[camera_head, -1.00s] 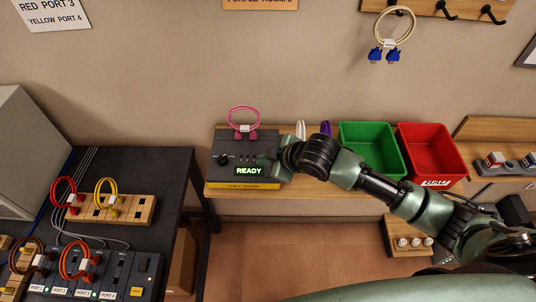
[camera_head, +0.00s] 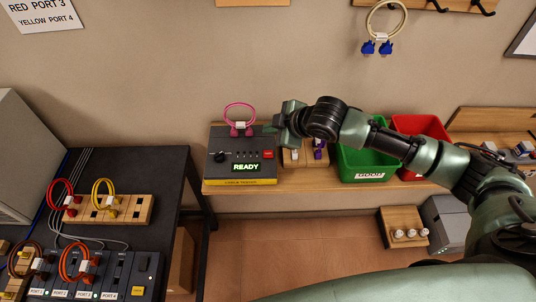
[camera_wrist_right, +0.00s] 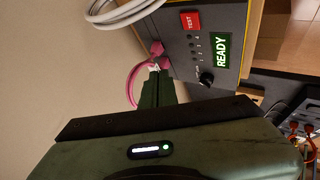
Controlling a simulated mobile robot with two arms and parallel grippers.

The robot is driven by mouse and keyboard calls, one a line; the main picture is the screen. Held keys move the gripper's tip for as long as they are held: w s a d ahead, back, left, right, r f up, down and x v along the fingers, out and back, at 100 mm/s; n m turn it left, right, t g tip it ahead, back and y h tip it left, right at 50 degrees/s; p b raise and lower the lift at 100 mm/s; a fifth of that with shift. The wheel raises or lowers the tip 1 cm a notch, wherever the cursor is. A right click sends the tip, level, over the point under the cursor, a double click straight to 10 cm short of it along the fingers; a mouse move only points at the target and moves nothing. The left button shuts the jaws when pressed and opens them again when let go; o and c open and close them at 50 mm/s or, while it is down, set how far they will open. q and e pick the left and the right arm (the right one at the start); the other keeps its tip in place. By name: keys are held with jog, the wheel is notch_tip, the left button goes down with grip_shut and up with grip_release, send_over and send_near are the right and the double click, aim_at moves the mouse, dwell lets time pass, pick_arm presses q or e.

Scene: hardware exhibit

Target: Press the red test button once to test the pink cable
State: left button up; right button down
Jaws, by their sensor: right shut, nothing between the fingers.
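The cable tester (camera_head: 215,166) is a dark box with a yellow front strip on the wooden shelf, and its green display (camera_head: 246,167) reads READY. The red test button (camera_head: 268,154) is at its right side; in the right wrist view the button (camera_wrist_right: 190,20) shows the word TEST. The pink cable (camera_head: 238,107) stands looped on top of the tester with its pink plugs at the tester's back edge. My right gripper (camera_head: 274,127) is shut and empty, above and behind the button, apart from it. In the right wrist view its fingers (camera_wrist_right: 156,82) overlap the pink loop. My left gripper is out of view.
A wooden holder with white and purple cable ends (camera_head: 317,153) stands right of the tester. Green (camera_head: 368,176) and red (camera_head: 421,126) bins stand further right, partly behind my right arm. A dark table (camera_head: 165,165) with port boxes is at the left.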

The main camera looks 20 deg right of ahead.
jog(key=b, duration=0.6)
send_over(271, 155)
notch_tip(271, 155, down, 6)
jog(key=shift+a+r, duration=0.1)
jog(key=shift+f+b, duration=0.4)
jog(key=shift+f, duration=0.75)
dwell(0.5)
jog(key=shift+f, duration=0.45)
